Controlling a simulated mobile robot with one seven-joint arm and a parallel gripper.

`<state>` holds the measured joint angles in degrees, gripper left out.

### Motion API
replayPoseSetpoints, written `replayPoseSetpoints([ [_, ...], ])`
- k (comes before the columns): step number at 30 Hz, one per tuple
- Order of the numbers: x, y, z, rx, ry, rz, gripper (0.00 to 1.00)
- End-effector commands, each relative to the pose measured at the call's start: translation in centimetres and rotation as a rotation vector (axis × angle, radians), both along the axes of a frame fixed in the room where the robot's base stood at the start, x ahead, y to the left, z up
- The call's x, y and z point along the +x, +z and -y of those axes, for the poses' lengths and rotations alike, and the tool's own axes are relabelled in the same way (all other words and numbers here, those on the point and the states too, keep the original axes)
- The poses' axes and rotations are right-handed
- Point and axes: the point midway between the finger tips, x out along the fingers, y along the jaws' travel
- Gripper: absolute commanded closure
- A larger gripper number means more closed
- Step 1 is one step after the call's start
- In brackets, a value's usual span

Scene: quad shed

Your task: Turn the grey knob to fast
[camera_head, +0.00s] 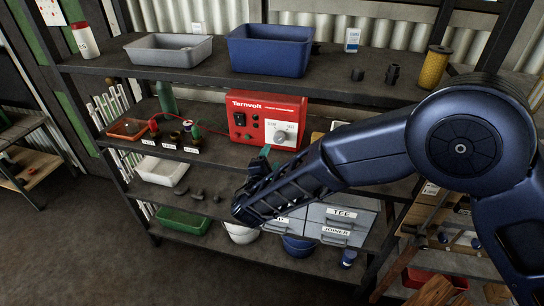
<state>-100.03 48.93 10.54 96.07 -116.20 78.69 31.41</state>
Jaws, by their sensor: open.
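The red Tarnvolt box (240,128) stands on the middle shelf. Its white panel (293,127) carries the grey knob (281,138) at the lower right of the box's front. There are small words at the panel's upper left and upper right, too small to read surely. I cannot tell which way the knob points. My gripper (262,160) is in front of the shelf, just below and left of the knob in the picture. A teal fingertip shows near the box's lower edge. The jaws are open, and my arm hides part of them. I see no contact with the knob.
Blue (271,52) and grey (168,50) bins sit on the upper shelf. Left of the box are a green bottle (166,98), small labelled items and a red tray (128,129). Grey drawers (340,222) are below, partly behind my arm. Open floor lies at lower left.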

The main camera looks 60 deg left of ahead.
Motion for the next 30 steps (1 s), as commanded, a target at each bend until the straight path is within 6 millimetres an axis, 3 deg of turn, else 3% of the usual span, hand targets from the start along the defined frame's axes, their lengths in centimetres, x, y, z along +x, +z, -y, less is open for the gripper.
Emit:
replayPoseSetpoints([
  [11, 0.0, 0.0, -0.1, -0.045, 0.0, 0.049, 0.41],
  [24, 0.2, -0.5, -0.9, -0.497, -0.009, 0.519, 0.41],
  [30, 0.3, -0.6, -1.1, -0.585, -0.012, 0.606, 0.41],
])
